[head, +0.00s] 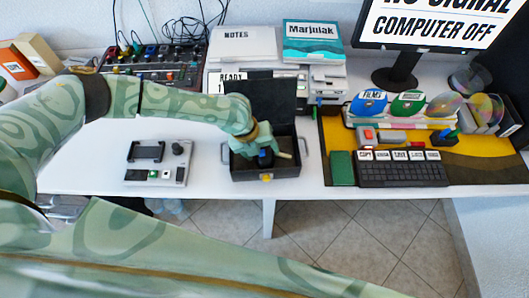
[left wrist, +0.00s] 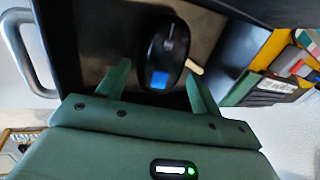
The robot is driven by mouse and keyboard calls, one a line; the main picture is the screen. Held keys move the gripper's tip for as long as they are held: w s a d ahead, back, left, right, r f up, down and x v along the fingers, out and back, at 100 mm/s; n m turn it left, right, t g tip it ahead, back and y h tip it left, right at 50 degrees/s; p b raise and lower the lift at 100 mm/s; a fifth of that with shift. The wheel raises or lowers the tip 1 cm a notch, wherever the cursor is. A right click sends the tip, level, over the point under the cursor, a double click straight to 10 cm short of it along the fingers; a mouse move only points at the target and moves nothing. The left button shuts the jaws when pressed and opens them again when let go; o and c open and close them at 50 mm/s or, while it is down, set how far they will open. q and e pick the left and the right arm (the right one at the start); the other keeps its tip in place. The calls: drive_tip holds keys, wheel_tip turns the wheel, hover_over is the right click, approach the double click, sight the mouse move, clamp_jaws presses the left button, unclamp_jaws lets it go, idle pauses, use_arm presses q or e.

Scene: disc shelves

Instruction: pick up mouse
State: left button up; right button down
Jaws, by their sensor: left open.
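The black mouse (head: 265,161) with a blue patch lies inside an open black box (head: 267,188) on the white table. In the left wrist view the mouse (left wrist: 163,50) lies on the box's brownish floor. My left gripper (head: 257,151) reaches down into the box. It is open, with its two green fingers at either side of the mouse's near end in the wrist view (left wrist: 157,76). Whether a finger touches the mouse I cannot tell. In the head view the gripper partly hides the mouse. My right gripper is not in view.
The box's lid (head: 261,98) stands raised at the back, and metal handles (head: 304,146) are on its sides. A grey device (head: 158,163) stands to the left. A keyboard (head: 403,174) on a yellow and black mat (head: 482,147) lies to the right. Bare table separates them.

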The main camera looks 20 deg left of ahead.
use_arm(q)
drive_tip(key=shift+x, duration=0.75)
drive_tip(key=c, duration=0.9)
drive_tip(key=shift+o, duration=0.2)
drive_tip(key=shift+r, duration=0.15)
